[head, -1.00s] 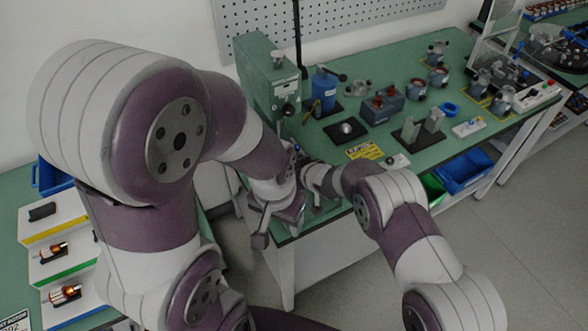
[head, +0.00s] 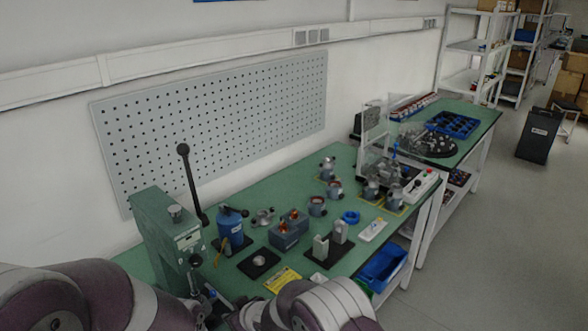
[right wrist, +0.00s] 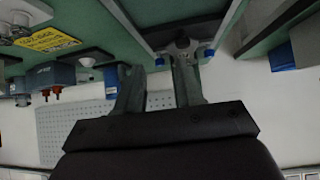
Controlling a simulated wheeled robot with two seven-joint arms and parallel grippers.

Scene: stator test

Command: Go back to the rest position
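My left arm (head: 120,298) crosses the bottom left of the head view; its gripper fingers are below the lower edge. My right arm (head: 325,305) comes in at the bottom centre, its wrist pointing left towards the green press (head: 170,235). In the right wrist view my right gripper (right wrist: 156,64) has its two fingers apart, with the pegboard visible through the gap and nothing held between them. A dark knob with blue parts (right wrist: 183,42) is close to the right-hand finger; I cannot tell whether they touch.
The green workbench (head: 190,262) carries a blue bottle-like device (head: 230,226), a grey-blue block (head: 288,232), grey blocks on a black plate (head: 331,240) and several motor housings. A blue bin (head: 383,268) is under it. Open floor (head: 470,250) lies to the right.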

